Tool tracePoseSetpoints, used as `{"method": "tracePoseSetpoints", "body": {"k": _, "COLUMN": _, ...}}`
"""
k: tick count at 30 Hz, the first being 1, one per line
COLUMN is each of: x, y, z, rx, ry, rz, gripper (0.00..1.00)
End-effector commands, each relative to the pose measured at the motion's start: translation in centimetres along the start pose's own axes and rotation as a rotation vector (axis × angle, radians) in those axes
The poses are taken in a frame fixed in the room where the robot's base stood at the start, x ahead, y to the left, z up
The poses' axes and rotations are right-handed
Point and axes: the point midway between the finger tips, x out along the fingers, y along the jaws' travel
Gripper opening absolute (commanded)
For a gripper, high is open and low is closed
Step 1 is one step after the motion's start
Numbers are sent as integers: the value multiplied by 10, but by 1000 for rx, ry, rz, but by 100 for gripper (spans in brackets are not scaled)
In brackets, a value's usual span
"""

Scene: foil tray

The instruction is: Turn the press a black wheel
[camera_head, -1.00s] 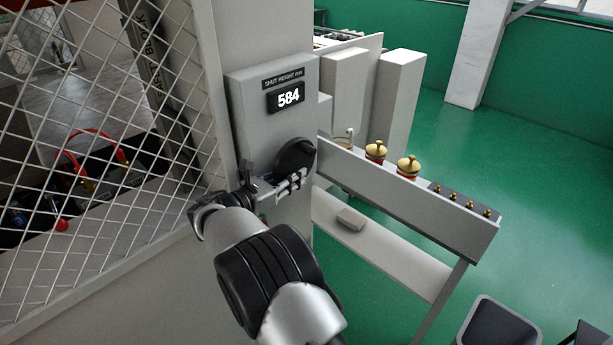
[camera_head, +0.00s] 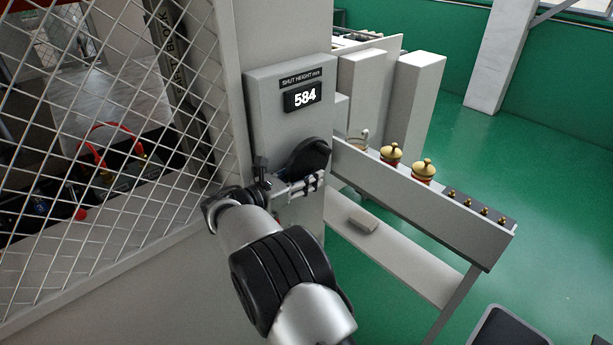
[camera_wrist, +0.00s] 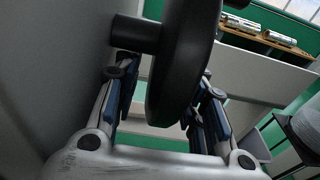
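The black wheel (camera_head: 308,156) is on the side of the grey press box, below a display (camera_head: 304,97) labelled shut height that reads 584. My gripper (camera_head: 308,183) is at the lower part of the wheel. In the wrist view the wheel's thick rim (camera_wrist: 183,65) stands between the two fingers of my gripper (camera_wrist: 162,85), with its shaft (camera_wrist: 134,33) to the left. The fingers are spread apart. A gap shows between the left finger and the rim; the right finger is close to the rim, and I cannot tell whether it touches.
A wire mesh guard (camera_head: 110,130) stands left of the press. On the right a grey rail (camera_head: 430,205) carries brass-topped red fittings (camera_head: 424,172) and small brass knobs, with a lower shelf (camera_head: 400,258) below. Green floor (camera_head: 520,160) lies open farther right.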

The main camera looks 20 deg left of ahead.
Motion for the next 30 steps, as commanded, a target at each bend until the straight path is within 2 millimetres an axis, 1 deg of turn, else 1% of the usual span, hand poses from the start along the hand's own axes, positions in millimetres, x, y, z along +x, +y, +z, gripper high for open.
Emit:
{"method": "tracePoseSetpoints", "body": {"k": 2, "x": -3, "y": 0, "z": 0, "rx": 0, "ry": 0, "rz": 1, "gripper": 38}}
{"method": "tracePoseSetpoints", "body": {"k": 5, "x": -13, "y": 1, "z": 1, "rx": 1, "ry": 0, "rz": 2, "gripper": 38}}
{"method": "tracePoseSetpoints", "body": {"k": 8, "x": -30, "y": 1, "z": 0, "rx": -1, "ry": 1, "rz": 4, "gripper": 38}}
{"method": "tracePoseSetpoints", "body": {"k": 15, "x": -82, "y": 1, "z": 0, "rx": 1, "ry": 0, "rz": 4, "gripper": 38}}
{"method": "tracePoseSetpoints", "body": {"k": 18, "x": -100, "y": 1, "z": 0, "rx": 0, "ry": 1, "rz": 3, "gripper": 38}}
{"method": "tracePoseSetpoints", "body": {"k": 21, "x": -111, "y": 0, "z": 0, "rx": 0, "ry": 0, "rz": 2, "gripper": 38}}
{"method": "tracePoseSetpoints", "body": {"k": 24, "x": -118, "y": 0, "z": 0, "rx": 0, "ry": 0, "rz": 1, "gripper": 38}}
{"method": "tracePoseSetpoints", "body": {"k": 30, "x": -120, "y": 0, "z": 0, "rx": 0, "ry": 0, "rz": -1, "gripper": 38}}
